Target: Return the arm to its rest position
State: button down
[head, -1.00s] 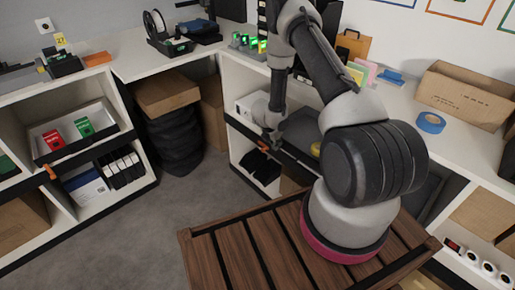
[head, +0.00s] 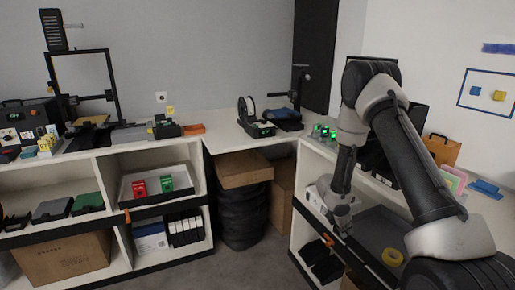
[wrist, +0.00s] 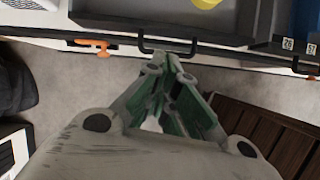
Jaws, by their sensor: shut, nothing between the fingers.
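My arm (head: 412,160) reaches from the lower right of the head view, bends at a high elbow and hangs down toward the right-hand shelf unit. My gripper (head: 343,226) is at its lower end, in front of that unit's shelf opening. In the wrist view my gripper (wrist: 172,65) has its green-sided fingers together, with nothing between them.
A yellow ring (head: 392,257) lies in the dark tray (head: 370,228) beside my gripper. Orange clips (head: 328,240) sit on the shelf edge. Stacked tyres (head: 243,215) and cartons (head: 245,170) fill the corner. Grey floor (head: 262,262) is open in front. A slatted wooden surface (wrist: 265,135) shows in the wrist view.

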jog(key=s+d+r+m+g, duration=0.25)
jog(key=s+r+m, duration=0.4)
jog(key=r, duration=0.35)
jog(key=s+d+r+m+g, duration=0.1)
jog(key=s+d+r+m, duration=0.2)
jog(key=s+r+m, duration=0.55)
jog(key=s+a+r+m+t+y, duration=0.2)
jog(key=s+r, duration=0.6)
jog(key=r, duration=0.4)
jog(key=s+a+r+m+t+y, duration=0.3)
jog(key=s+a+r+t, duration=0.2)
jog(key=r, duration=0.8)
jog(key=s+a, duration=0.2)
jog(key=s, duration=0.1)
jog(key=shift+s+a, duration=0.2)
jog(key=shift+s, duration=0.2)
jog(key=c, duration=2.2)
grip_release()
